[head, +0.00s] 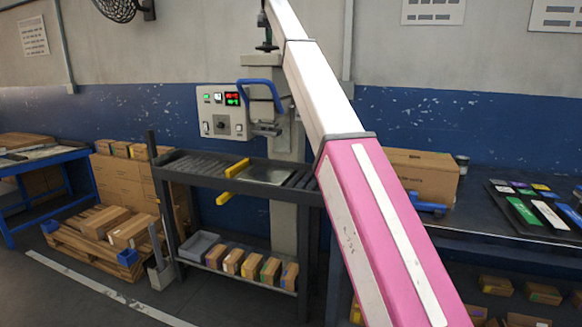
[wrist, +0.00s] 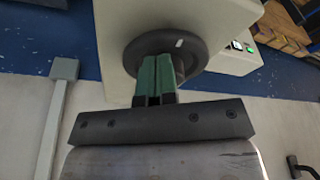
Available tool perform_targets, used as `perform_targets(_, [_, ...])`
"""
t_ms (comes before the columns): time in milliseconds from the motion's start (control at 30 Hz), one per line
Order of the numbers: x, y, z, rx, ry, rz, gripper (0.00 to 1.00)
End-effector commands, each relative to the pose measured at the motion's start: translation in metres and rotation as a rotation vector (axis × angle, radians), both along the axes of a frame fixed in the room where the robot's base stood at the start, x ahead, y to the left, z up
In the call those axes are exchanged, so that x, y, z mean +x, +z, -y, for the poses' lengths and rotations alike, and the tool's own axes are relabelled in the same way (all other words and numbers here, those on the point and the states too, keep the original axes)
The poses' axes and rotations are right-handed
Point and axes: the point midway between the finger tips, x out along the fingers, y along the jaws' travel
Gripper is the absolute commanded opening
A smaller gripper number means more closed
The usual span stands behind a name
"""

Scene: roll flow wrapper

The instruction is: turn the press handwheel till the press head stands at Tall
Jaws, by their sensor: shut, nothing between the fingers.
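The dark round press handwheel (wrist: 196,45) shows in the wrist view on the face of a pale housing (wrist: 112,30), with a white mark near its rim and a dark knob (wrist: 179,69) beside my fingers. My gripper (wrist: 154,62) has its two green fingers together, with nothing between them. The fingertips overlap the lower part of the wheel in the picture; I cannot tell whether they touch it. In the head view the press column (head: 286,140) stands behind the roller table, partly covered by my arm. The gripper and handwheel are hidden there. No Tall mark or head height is readable.
A control panel (head: 221,112) with lit displays and a blue curved handle (head: 263,89) are at the press. The roller table (head: 190,165) has a yellow guide (head: 237,168). A carton (head: 420,173) stands on the dark bench at right. A loaded pallet (head: 88,248) is at left.

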Motion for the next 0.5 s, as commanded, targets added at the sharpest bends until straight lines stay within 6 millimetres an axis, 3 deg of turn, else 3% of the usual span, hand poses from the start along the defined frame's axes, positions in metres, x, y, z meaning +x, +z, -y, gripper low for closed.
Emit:
perform_targets(33, [-0.0032, -0.0116, -0.0042, 0.002, 0.011, -0.018, 0.00])
perform_targets(500, [-0.0121, -0.0110, -0.0030, 0.003, 0.013, -0.017, 0.00])
